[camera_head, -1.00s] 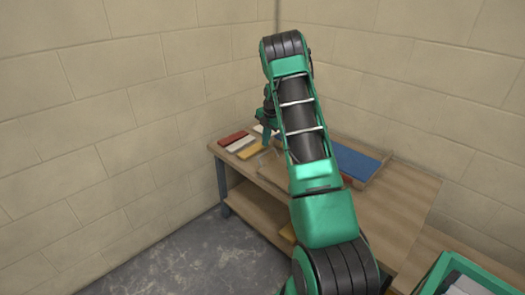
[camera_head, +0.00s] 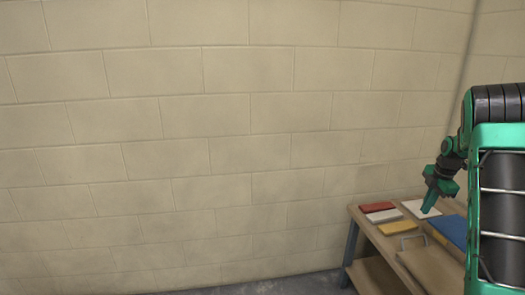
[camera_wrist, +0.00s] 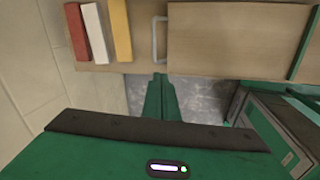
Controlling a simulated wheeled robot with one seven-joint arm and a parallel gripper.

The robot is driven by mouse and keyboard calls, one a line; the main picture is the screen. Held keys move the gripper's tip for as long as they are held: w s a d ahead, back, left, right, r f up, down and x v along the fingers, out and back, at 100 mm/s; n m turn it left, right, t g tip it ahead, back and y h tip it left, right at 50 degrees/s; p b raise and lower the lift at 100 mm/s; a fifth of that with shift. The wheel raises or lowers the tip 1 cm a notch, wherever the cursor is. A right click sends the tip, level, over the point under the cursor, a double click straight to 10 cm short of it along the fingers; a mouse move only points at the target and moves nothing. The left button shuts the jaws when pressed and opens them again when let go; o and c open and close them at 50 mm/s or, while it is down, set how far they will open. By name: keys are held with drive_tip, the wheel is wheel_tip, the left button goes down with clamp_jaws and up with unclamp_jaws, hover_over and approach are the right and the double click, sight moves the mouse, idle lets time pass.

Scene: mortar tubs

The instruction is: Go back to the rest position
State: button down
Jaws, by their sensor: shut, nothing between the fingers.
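My gripper (camera_head: 430,205) is at the right of the head view, above the wooden workbench (camera_head: 352,209). In the wrist view its green fingers (camera_wrist: 160,80) are together with nothing between them. They point toward the bench edge, with grey floor showing around them. My green arm fills the right edge of the head view and hides part of the bench.
On the bench lie a red block (camera_head: 376,209), a white block (camera_head: 384,216), a yellow block (camera_head: 399,228), a pale sheet (camera_head: 420,209) and a blue panel (camera_head: 450,230). A metal handle (camera_wrist: 155,38) is by a wooden board (camera_wrist: 230,35). A block wall (camera_head: 200,130) stands behind.

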drive_tip(key=s+a+r+m, duration=0.6)
drive_tip(key=s+a, duration=0.1)
drive_tip(key=s, duration=0.3)
drive_tip(key=s+a+r+m, duration=0.6)
drive_tip(key=s+a, duration=0.2)
drive_tip(key=s, duration=0.2)
drive_tip(key=s+a+f+m+g, duration=0.1)
drive_tip(key=s+a+m, duration=0.4)
drive_tip(key=s, duration=0.6)
drive_tip(key=s+a+f+m+g, duration=0.1)
drive_tip(key=s+a+m, duration=0.5)
drive_tip(key=s, duration=0.6)
drive_tip(key=shift+s+a+f+m, duration=0.2)
drive_tip(key=shift+f+m, duration=0.1)
drive_tip(key=shift+f, duration=0.05)
drive_tip(key=shift+w+f, duration=0.25)
drive_tip(key=shift+w, duration=0.4)
